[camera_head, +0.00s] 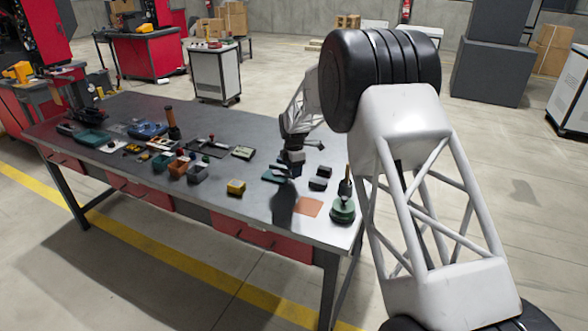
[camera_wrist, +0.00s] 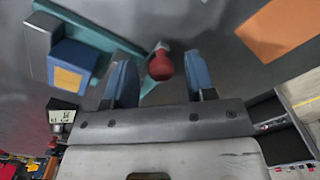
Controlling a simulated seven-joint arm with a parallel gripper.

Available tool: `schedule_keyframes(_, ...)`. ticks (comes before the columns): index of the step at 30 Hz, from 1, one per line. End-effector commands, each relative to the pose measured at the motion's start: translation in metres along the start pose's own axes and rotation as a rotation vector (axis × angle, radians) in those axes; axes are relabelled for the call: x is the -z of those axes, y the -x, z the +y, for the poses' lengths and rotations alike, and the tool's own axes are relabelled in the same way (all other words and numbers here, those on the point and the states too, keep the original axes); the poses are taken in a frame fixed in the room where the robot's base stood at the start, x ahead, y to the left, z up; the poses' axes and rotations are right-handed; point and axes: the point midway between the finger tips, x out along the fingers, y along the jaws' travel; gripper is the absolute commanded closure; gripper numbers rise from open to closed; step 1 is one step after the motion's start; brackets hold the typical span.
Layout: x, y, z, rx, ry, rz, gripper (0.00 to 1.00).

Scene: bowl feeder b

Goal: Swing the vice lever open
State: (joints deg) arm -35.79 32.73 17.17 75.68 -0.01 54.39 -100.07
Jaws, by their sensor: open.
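The vice is a teal base (camera_wrist: 95,25) with a blue block (camera_wrist: 72,65) and a grey jaw block at its left in the wrist view. In the head view its teal part (camera_head: 270,177) shows beneath my gripper (camera_head: 284,170), which hides most of it. A red ball knob (camera_wrist: 160,65), which looks like the end of the vice lever, sits on a short metal stem. My gripper (camera_wrist: 157,58) is open, with the knob between its two blue fingers and a gap on both sides. I cannot tell whether the fingers are down at the knob's height.
An orange square (camera_head: 308,207) lies flat to the right of the vice. A green round-based thing (camera_head: 343,208) stands by the table's right edge. Dark blocks (camera_head: 320,180) are close to my gripper. A yellow block (camera_head: 236,187) and several small bins stand to the left on the table (camera_head: 215,200).

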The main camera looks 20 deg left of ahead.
Motion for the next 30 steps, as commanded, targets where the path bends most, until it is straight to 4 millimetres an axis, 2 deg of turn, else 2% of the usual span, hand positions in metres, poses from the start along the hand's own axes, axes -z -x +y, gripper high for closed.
schedule_keyframes(8, 0.0, 0.008, 0.0, -0.001, 0.0, 0.0, 0.49)
schedule_keyframes(24, 0.0, 0.068, 0.0, -0.001, 0.0, 0.0, 0.49)
schedule_keyframes(30, 0.0, 0.078, 0.0, 0.0, 0.0, 0.0, 0.49)
